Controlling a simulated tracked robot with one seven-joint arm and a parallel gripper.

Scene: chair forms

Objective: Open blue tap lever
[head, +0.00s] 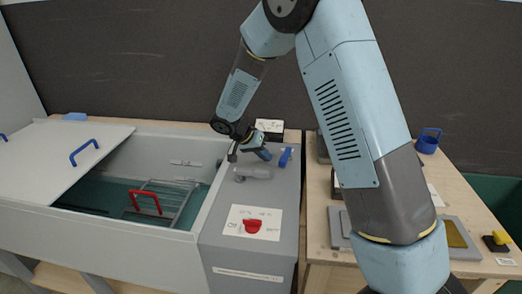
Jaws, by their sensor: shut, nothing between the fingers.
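The blue tap lever (285,157) stands upright on the grey counter block, near its back right edge. A grey cylindrical tap part (254,173) lies on the block below the gripper. My wrist partly hides the area behind it.
A red handle (253,226) sits on a white label in front. To the left is an open basin (120,185) with a rack and red handle (145,202), and a lid (60,155) with a blue handle. A wooden table (318,222) stands right, partly behind my arm.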

